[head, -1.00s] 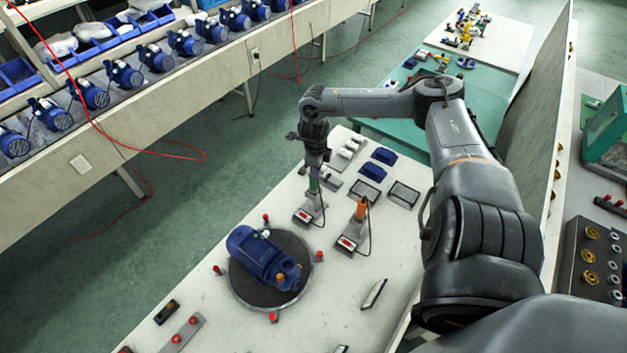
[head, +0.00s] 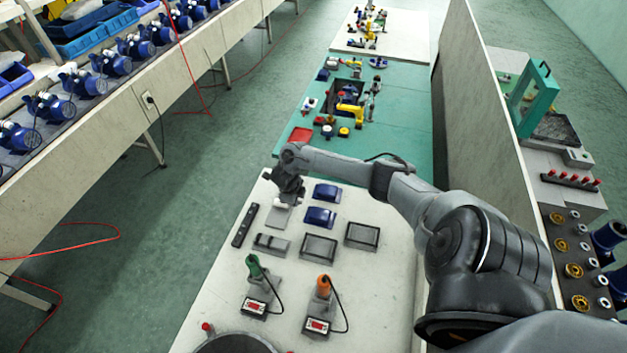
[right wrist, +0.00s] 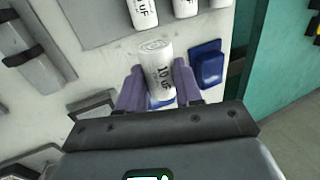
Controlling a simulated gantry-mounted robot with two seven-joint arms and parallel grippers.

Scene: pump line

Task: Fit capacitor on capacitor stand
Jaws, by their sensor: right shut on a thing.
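My right gripper (right wrist: 158,88) is shut on a white cylindrical capacitor (right wrist: 155,62) marked 10 uF, which stands between the two fingers in the right wrist view. In the head view the right gripper (head: 287,190) is at the far left of the white table, and a white capacitor (head: 281,204) shows just below it. Several like capacitors (right wrist: 143,12) stand in a row at the top of the wrist view, by a flat grey plate (right wrist: 105,22). I cannot tell which part is the capacitor stand. My left gripper is not in view.
Two blue blocks (head: 326,193) lie right of the gripper. Several grey-framed trays (head: 318,248) lie nearer. A dark bar (head: 245,225) lies left.

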